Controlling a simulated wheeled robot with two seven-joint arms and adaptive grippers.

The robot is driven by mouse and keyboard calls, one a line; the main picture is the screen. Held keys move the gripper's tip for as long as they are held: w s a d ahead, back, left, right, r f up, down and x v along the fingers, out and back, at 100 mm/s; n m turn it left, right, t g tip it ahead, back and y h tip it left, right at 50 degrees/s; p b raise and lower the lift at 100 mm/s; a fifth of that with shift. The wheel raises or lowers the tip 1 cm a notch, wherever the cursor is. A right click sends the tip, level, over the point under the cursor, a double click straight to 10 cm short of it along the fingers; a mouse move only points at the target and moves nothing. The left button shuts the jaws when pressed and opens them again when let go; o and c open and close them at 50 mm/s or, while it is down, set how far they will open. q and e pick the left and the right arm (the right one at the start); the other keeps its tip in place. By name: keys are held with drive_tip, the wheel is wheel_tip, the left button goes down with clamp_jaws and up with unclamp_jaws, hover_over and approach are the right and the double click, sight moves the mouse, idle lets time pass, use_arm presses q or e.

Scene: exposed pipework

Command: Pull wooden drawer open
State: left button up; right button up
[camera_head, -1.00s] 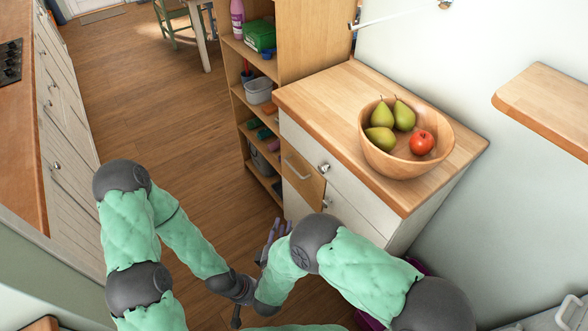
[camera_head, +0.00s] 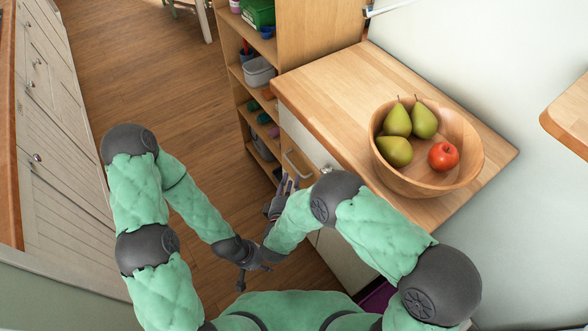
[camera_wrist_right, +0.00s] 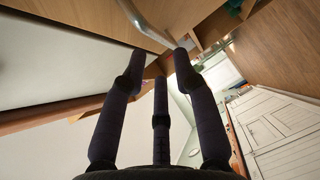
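The wooden drawer (camera_head: 297,157) is in the cabinet's front, below the countertop, partly hidden by my right arm. Its curved metal handle (camera_head: 297,167) shows just beyond my right gripper (camera_head: 283,183). In the right wrist view the drawer front (camera_wrist_right: 75,22) fills the upper left, and the handle (camera_wrist_right: 145,22) crosses the top. The right gripper's dark fingers (camera_wrist_right: 159,55) are spread with nothing between them. One fingertip appears close to the handle's lower end; contact cannot be told. My left gripper (camera_head: 241,275) hangs low near the right forearm, its fingers unclear.
A wooden bowl (camera_head: 388,171) with pears and a red apple stands on the countertop (camera_head: 318,88). An open shelf (camera_head: 233,73) is beyond the cabinet. White cabinets (camera_head: 50,150) line the left side. Wooden floor (camera_head: 140,70) lies clear between.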

sight(294, 168)
drive_tip(key=b+x, duration=0.2)
drive_tip(key=x, duration=0.4)
drive_tip(key=shift+w, duration=0.25)
clamp_jaws()
